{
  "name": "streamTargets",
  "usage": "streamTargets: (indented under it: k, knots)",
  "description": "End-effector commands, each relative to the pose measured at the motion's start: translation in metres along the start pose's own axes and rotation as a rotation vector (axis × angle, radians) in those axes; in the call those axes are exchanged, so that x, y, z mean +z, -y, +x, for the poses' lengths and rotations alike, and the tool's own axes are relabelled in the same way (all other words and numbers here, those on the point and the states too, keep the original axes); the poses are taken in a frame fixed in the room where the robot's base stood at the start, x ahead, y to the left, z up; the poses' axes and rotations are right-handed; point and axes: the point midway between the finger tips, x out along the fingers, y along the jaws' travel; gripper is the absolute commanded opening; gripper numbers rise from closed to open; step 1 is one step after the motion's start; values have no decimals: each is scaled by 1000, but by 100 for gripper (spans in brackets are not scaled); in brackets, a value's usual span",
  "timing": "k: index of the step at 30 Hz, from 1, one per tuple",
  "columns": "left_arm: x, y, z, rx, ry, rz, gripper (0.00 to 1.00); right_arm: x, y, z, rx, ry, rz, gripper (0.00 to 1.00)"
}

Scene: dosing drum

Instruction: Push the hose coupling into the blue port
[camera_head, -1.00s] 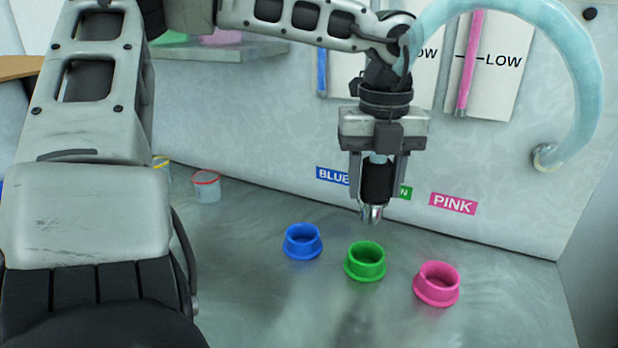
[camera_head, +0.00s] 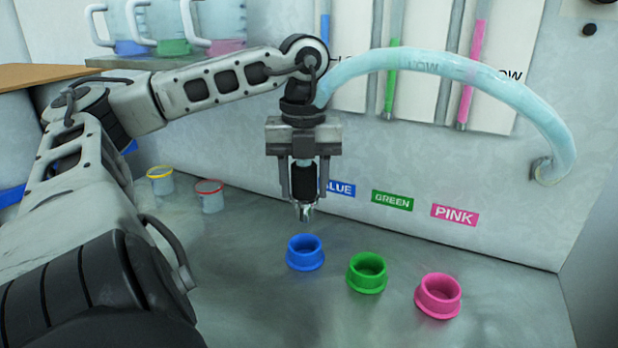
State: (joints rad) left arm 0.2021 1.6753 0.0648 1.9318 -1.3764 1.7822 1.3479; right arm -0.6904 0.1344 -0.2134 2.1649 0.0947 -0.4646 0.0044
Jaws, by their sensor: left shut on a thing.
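My left gripper (camera_head: 304,192) is shut on the hose coupling (camera_head: 305,211), a black sleeve with a silver metal tip pointing down. The coupling hangs upright above the blue port (camera_head: 306,253), with a gap between its tip and the port's rim. The pale blue hose (camera_head: 440,62) arches from behind the gripper to a fitting on the back wall at the right. The blue port is a round open ring on the metal bench, left of the green port (camera_head: 367,272) and the pink port (camera_head: 438,295). My right gripper does not show.
Labels for blue, green (camera_head: 392,200) and pink (camera_head: 455,215) are on the back wall. Two small cups with a yellow rim (camera_head: 160,181) and a red rim (camera_head: 210,197) stand at the left. Clear jugs (camera_head: 165,28) stand on a shelf at upper left. The bench around the ports is clear.

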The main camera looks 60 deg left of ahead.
Motion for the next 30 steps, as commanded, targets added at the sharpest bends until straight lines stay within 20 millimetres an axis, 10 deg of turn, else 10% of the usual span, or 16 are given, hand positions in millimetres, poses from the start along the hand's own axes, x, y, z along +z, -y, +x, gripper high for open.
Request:
streamTargets:
  k: [30]
  knots:
    - [0, 0, 44, -1, 1, -1, 12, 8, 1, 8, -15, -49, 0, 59]
